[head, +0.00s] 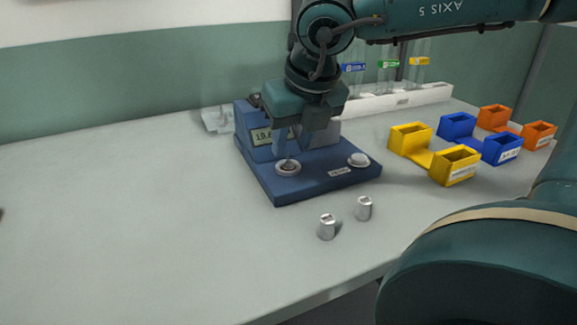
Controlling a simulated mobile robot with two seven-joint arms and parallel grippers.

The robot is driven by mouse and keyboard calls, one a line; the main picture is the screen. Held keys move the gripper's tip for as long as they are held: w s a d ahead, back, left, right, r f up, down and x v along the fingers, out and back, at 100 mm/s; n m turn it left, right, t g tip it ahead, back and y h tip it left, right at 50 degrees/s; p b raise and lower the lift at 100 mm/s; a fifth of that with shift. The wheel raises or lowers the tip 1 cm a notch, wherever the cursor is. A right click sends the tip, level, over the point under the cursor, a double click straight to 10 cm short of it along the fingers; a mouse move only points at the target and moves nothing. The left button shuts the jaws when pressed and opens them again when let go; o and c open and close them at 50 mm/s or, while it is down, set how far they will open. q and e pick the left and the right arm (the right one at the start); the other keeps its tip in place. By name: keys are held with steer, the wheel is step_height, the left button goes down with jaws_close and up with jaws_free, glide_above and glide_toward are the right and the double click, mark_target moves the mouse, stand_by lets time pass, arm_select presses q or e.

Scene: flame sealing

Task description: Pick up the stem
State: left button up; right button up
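My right gripper (296,138) hangs fingers down over the blue device (325,178), just above its round seat (288,169). A thin, pale, see-through piece (289,156), perhaps the stem, stands at that seat below the fingers. The fingers partly hide it, and I cannot tell whether they touch it or are closed on it. My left gripper is not in view.
Two small metal cylinders (327,227) (365,208) stand in front of the device. Yellow (410,138), blue (458,126) and orange (495,117) holders stand at the right. A white rack (400,101) with labelled glass tubes is behind. The left of the table is clear.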

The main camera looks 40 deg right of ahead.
mark_target(288, 160)
steer(key=x, duration=0.2)
steer(key=shift+w+f, duration=0.1)
steer(key=shift+f, duration=0.25)
steer(key=shift+c, duration=0.5)
jaws_close()
